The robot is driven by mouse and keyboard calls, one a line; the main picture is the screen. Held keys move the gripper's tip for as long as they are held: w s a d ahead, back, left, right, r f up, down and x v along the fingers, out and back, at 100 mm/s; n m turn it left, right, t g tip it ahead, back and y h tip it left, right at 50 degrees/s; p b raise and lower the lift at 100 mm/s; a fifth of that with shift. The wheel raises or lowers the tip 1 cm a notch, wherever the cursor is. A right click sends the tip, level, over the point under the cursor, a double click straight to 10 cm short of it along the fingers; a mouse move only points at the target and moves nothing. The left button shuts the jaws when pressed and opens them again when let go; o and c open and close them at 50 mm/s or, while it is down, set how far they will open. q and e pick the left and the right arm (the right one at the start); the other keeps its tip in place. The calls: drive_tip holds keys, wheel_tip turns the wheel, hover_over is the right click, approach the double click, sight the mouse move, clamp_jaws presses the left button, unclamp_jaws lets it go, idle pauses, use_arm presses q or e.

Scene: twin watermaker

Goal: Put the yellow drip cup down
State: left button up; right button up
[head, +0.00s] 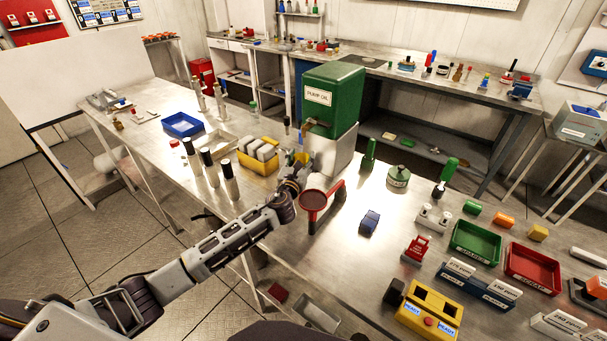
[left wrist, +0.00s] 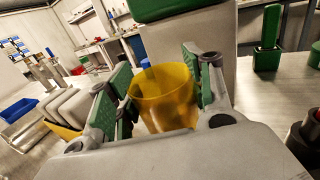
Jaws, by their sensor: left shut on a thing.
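The yellow drip cup (left wrist: 163,98) is an open, see-through yellow cup. It sits upright between the green pads of my left gripper (left wrist: 160,88) in the left wrist view. In the head view my left gripper (head: 294,172) is shut on it, in front of the grey stand under the green PUMP OIL tank (head: 331,97), near the tank's brass tap (head: 310,123). The cup (head: 302,157) is partly hidden there by the gripper. I cannot tell whether its base touches the metal bench (head: 345,255). My right gripper is not in view.
A yellow bin of grey blocks (head: 258,163) stands left of the gripper, with white bottles (head: 229,182) nearer.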

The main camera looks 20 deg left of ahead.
use_arm(q)
drive_tip(key=shift+w+d, duration=0.15)
drive_tip(key=shift+w, duration=0.2)
drive_tip(key=shift+f+b, duration=0.35)
drive_tip(key=shift+f, duration=1.45)
wheel_tip(320, 180, down, 3)
drive_tip(key=shift+r+b, duration=0.15)
drive_tip(key=shift+b, duration=0.3)
drive_tip(key=shift+w+f, duration=0.2)
drive_tip(key=shift+f, duration=0.3)
drive_tip(key=o, duration=1)
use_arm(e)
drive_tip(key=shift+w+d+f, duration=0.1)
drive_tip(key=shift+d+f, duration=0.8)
